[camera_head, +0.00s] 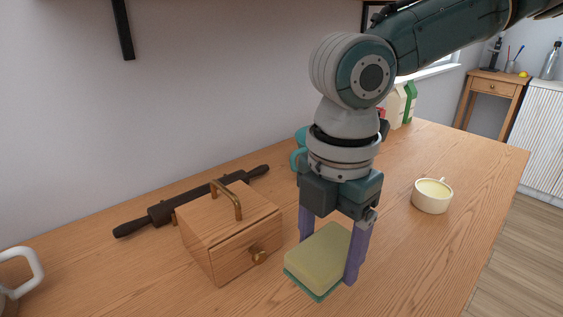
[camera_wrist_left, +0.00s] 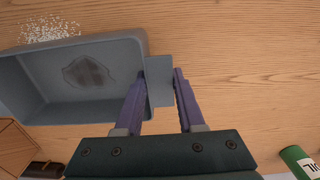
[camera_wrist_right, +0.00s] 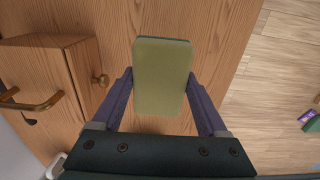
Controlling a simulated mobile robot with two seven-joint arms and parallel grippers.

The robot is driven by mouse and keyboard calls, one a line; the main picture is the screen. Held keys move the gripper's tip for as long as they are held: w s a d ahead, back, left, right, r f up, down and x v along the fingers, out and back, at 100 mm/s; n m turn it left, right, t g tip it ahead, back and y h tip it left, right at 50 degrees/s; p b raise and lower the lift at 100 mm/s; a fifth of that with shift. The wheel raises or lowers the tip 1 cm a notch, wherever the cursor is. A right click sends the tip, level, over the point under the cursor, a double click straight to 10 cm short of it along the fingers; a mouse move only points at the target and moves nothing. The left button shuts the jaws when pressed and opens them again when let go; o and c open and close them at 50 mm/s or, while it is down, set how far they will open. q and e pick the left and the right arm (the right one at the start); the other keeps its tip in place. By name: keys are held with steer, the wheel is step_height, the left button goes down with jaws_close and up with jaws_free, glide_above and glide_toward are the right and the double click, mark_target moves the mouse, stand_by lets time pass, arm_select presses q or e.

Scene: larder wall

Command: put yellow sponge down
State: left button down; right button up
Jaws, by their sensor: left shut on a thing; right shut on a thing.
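The yellow sponge (camera_head: 318,255), with a green underside, lies flat between the two purple fingers of my right gripper (camera_head: 328,262). The right gripper points down and is shut on the sponge's sides, low over the wooden table; I cannot tell whether the sponge touches the wood. In the right wrist view the sponge (camera_wrist_right: 162,75) spans the gap between the fingers. My left gripper (camera_wrist_left: 160,76) shows only in the left wrist view, shut on the tab of a grey tray (camera_wrist_left: 138,40) with a dark patch inside.
A wooden box (camera_head: 230,230) with a knob and handle stands left of the sponge, with a dark rolling pin (camera_head: 165,210) behind it. A cream cup (camera_head: 432,198) stands to the right. White grains (camera_wrist_left: 50,30) lie by the tray. The table (camera_head: 420,260) right of the sponge is clear.

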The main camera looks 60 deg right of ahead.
step_height(320, 180, down, 7)
steer(key=shift+f, duration=0.1)
stand_by(0.4)
steer(key=o, duration=1.2)
